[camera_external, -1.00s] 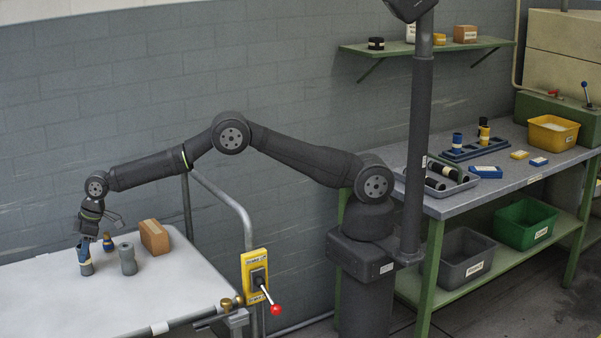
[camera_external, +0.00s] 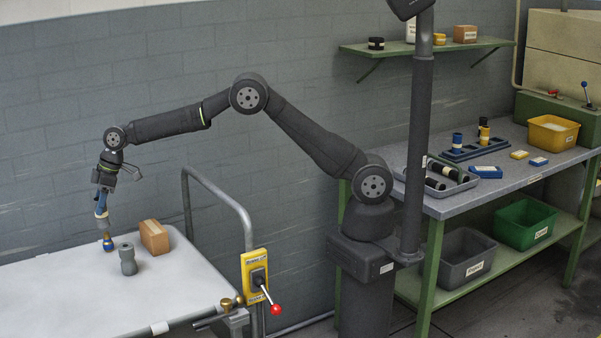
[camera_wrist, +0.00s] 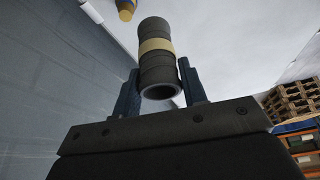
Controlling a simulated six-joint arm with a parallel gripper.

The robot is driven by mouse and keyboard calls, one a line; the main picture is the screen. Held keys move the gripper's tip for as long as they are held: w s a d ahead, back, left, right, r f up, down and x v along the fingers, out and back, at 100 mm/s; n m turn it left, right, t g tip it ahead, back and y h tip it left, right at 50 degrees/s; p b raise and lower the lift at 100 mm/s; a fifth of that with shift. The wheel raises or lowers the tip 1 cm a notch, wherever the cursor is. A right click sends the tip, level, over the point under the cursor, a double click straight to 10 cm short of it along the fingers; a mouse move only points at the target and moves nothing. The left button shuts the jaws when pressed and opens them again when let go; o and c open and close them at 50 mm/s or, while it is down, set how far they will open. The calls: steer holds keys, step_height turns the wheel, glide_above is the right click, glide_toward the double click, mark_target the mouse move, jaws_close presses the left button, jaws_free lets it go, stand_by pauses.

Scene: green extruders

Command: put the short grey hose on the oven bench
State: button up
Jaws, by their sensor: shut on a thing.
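My gripper (camera_external: 102,195) is above the white-topped table at the left, shut on the short grey hose. In the wrist view the hose (camera_wrist: 157,70) is a dark ribbed tube with a tan band and an open end, held between my two fingers (camera_wrist: 158,88). In the external view the hose (camera_external: 102,222) hangs small and partly hidden below my fingers. A grey-topped bench with green legs (camera_external: 510,178) stands at the right, below a beige oven-like box (camera_external: 560,55); I cannot tell for sure that it is the oven bench.
On the white table (camera_external: 60,300) stand a blue and gold piece (camera_external: 107,243), a grey fitting (camera_external: 128,260) and a brown box (camera_external: 154,237). A rail (camera_external: 225,198) stands at its back. The bench carries a tray (camera_external: 455,182), a blue rack (camera_external: 475,149) and a yellow bin (camera_external: 553,134).

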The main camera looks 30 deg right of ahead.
steer(key=w+d+r+m+t, duration=0.15)
steer(key=w+d+r, duration=0.4)
steer(key=d, duration=0.65)
steer(key=w+d+r+m+h, duration=0.1)
steer(key=w+d+r+m, duration=0.35)
steer(key=d, duration=0.75)
steer(key=w+d+r+t, duration=0.1)
steer(key=w+d+r, duration=0.6)
steer(key=d, duration=0.4)
steer(key=d+f+m+h, duration=0.1)
steer(key=d+f+m, duration=0.2)
steer(key=d+f, duration=0.7)
steer(key=d+f+m+h, duration=0.1)
steer(key=d+f+m, duration=0.4)
steer(key=d, duration=0.9)
steer(key=s+d+f+m, duration=0.1)
steer(key=s+d+f, duration=0.2)
steer(key=f, duration=0.6)
steer(key=s+d+f+m+t+h, duration=0.1)
steer(key=s+d+f, duration=0.3)
steer(key=d+f, duration=0.3)
step_height(320, 180, down, 2)
steer(key=shift+s+f+h, duration=0.2)
steer(key=shift+s+h, duration=0.05)
steer(key=shift+h, duration=0.05)
